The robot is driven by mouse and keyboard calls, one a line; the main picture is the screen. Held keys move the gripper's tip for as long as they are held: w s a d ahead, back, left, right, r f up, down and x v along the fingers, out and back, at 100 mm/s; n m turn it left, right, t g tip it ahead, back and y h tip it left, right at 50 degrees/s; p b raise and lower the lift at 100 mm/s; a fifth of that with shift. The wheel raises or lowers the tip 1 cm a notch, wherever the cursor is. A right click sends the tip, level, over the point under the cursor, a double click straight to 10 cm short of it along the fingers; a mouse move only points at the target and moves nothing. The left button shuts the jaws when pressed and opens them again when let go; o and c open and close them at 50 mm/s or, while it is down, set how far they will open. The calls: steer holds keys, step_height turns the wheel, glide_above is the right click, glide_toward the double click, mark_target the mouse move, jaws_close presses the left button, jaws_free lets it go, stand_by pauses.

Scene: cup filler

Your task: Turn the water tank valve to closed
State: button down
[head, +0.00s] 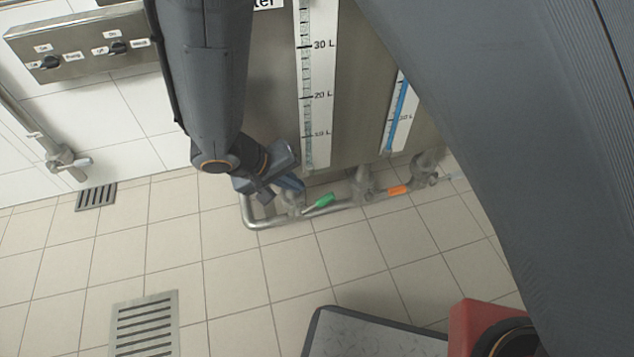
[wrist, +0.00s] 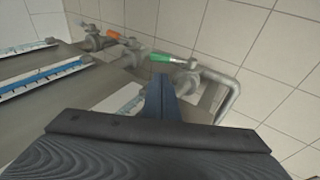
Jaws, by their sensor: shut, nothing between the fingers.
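The valve with the green lever (head: 322,200) sits low under the left steel tank (head: 270,75), whose cut-off sign ends in "ter". The lever lies roughly along the pipe at the tank's foot. It also shows in the wrist view as a green lever (wrist: 168,58), just beyond my fingertips. My gripper (head: 290,185) is shut and empty, low at the tank's front, just left of and above the green lever in the head view. In the wrist view, its fingers (wrist: 160,85) overlap the pipework near the lever. Whether they touch it, I cannot tell.
An orange valve lever (head: 397,190) sits to the right, also visible in the wrist view (wrist: 113,35). A bent steel pipe (head: 265,222) runs near the floor. A switch panel (head: 85,45) is on the left wall.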

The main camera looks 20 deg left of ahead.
mark_target(323, 200)
steer(key=b+x, duration=0.5)
steer(key=x, duration=0.9)
steer(key=shift+f+b, duration=0.15)
steer(key=shift+b, duration=0.2)
